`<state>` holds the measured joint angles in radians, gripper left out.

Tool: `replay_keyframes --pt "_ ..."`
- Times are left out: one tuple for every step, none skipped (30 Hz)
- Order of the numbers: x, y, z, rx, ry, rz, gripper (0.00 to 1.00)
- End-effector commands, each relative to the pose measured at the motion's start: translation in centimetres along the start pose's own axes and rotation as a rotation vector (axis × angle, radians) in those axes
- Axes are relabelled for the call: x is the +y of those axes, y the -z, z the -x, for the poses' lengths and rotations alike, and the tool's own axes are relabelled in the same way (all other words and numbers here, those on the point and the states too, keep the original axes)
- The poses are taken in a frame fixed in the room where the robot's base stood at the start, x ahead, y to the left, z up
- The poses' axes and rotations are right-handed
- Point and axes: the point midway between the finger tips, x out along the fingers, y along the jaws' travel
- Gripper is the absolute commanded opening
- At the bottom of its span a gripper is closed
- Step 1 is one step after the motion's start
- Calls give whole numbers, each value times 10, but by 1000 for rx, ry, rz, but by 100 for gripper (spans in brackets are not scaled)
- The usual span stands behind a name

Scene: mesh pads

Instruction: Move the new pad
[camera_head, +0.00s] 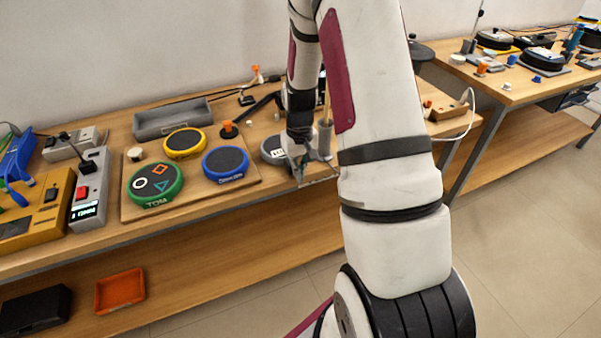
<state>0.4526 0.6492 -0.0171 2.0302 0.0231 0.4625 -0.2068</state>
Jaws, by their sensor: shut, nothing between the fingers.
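Several round mesh pads are on the wooden bench. A green pad (154,184) with shapes on top and "TOM" on its rim, a yellow pad (184,142) and a blue pad (226,163) sit on a wooden board (190,200). A grey pad (272,150) with a small white label lies to the right of the board. I cannot tell from the picture which one is the new pad. My gripper (312,176) points down beside the grey pad, at its right, near the bench's front edge. It is shut and empty, and hides part of that pad's right side.
A grey tray (172,118) stands behind the pads. An orange knob (229,130) stands between the yellow and grey pads. A yellow device (38,212) and a grey switch box (90,190) are at left. My arm hides the bench's right part.

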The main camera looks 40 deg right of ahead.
Motion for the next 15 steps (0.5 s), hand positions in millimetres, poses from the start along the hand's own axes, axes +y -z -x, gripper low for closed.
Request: replay_keyframes --pt "0 0 0 0 0 0 0" --pt "0 0 0 0 0 0 0" --pt "0 2 0 1 0 0 0" --pt "0 5 -1 2 0 0 0" --pt "0 9 -1 2 0 0 0" --pt "0 15 -2 2 -1 0 0" --pt "0 22 -3 4 -1 1 0" --pt "0 29 -3 4 -1 1 0" --pt "0 40 -4 5 -1 1 0" --pt "0 48 -4 5 -1 1 0" --pt "0 56 -4 4 -1 1 0" --pt "-1 66 -4 5 -1 1 0" --pt "-1 74 -4 6 -1 1 0" --pt "-1 81 -4 5 -1 1 0" --pt "-1 90 -4 5 -1 1 0"
